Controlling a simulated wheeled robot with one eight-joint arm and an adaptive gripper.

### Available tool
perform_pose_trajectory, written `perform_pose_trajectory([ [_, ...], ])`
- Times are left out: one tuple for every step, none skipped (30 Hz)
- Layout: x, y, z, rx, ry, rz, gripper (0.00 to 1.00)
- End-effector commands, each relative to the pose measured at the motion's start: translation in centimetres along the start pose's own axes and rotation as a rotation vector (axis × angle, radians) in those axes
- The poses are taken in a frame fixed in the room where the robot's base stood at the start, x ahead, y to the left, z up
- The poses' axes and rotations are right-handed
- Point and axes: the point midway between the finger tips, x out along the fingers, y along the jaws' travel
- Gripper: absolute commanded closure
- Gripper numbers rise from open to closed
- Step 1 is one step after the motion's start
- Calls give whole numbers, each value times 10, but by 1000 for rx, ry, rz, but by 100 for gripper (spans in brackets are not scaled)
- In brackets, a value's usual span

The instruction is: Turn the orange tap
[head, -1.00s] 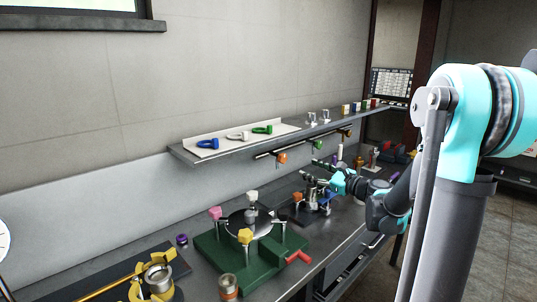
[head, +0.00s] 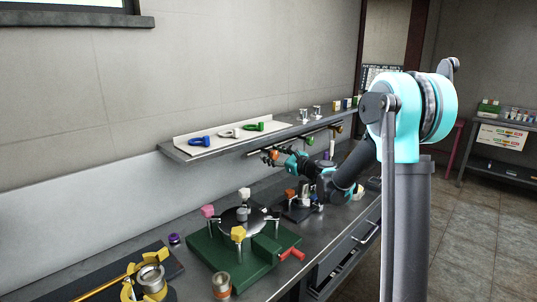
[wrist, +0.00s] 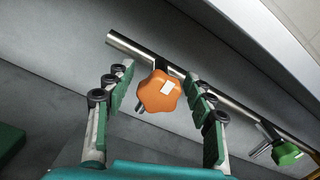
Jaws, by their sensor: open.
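The orange tap (wrist: 158,92) has a lobed round handle with a small white mark. It hangs from a metal pipe (wrist: 125,44) under the shelf. In the wrist view the tap lies between the two green-padded fingers of my gripper (wrist: 161,92), with a gap on each side. In the head view my gripper (head: 282,157) is at the orange tap (head: 273,154), below the shelf edge. The gripper is open and holds nothing. I cannot tell how deep the handle sits between the fingers.
A green tap (wrist: 287,153) hangs on the same pipe to the right. The shelf (head: 205,153) above carries blue, white and green clamps. A green fixture (head: 210,257) with coloured knobs stands on the bench at the front.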

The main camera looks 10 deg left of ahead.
Motion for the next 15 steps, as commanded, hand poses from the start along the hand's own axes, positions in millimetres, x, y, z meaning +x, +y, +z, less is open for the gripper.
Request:
perform_pose_trajectory([
  [7,1,0,0,-1,2,46],
  [10,1,0,0,-1,2,46],
  [13,0,0,0,-1,2,46],
  [15,0,0,0,0,1,46],
  [17,0,0,0,0,1,46],
  [18,0,0,0,0,0,46],
  [19,0,0,0,0,0,46],
  [20,0,0,0,0,0,46],
  [21,0,0,0,0,0,46],
  [21,0,0,0,0,0,46],
  [21,0,0,0,0,0,46],
  [21,0,0,0,0,0,46],
  [21,0,0,0,0,0,46],
  [21,0,0,0,0,0,46],
  [21,0,0,0,0,0,46],
])
